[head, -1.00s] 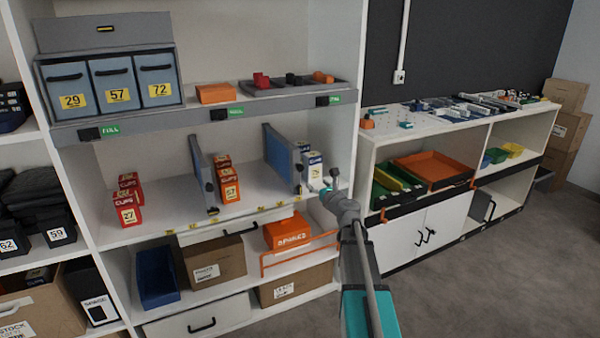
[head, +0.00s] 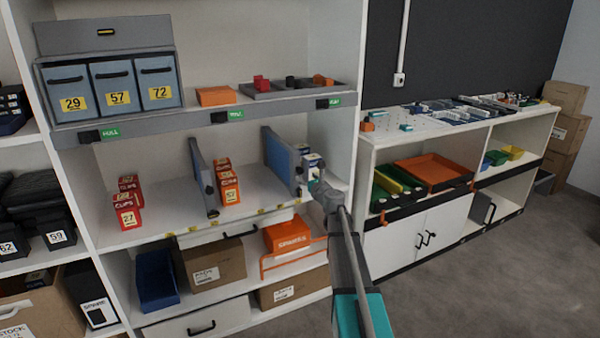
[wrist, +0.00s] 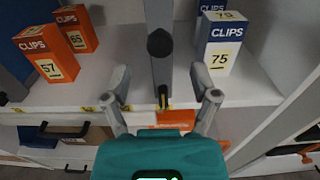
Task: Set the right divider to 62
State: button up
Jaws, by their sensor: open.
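The right divider (head: 278,158) is an upright blue-grey panel on the middle shelf. In the wrist view its front edge (wrist: 162,72) shows between my fingers, with a black knob (wrist: 160,42) on it and a small dark pointer at its foot. My gripper (wrist: 162,96) is open, one finger on each side of the divider's front edge, with visible gaps. In the head view my gripper (head: 313,180) is at the divider's front right. Yellow marks (wrist: 90,108) lie along the shelf's front edge; their numbers are too small to read.
Orange CLIPS boxes 57 (wrist: 46,55) and 65 (wrist: 76,28) stand left of the divider. A blue and white CLIPS box 75 (wrist: 223,42) stands close on its right, near my right finger.

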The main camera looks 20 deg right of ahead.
aim_at(301, 171)
jog(key=shift+w+a, duration=0.1)
jog(key=shift+w, duration=2.75)
grip_shut()
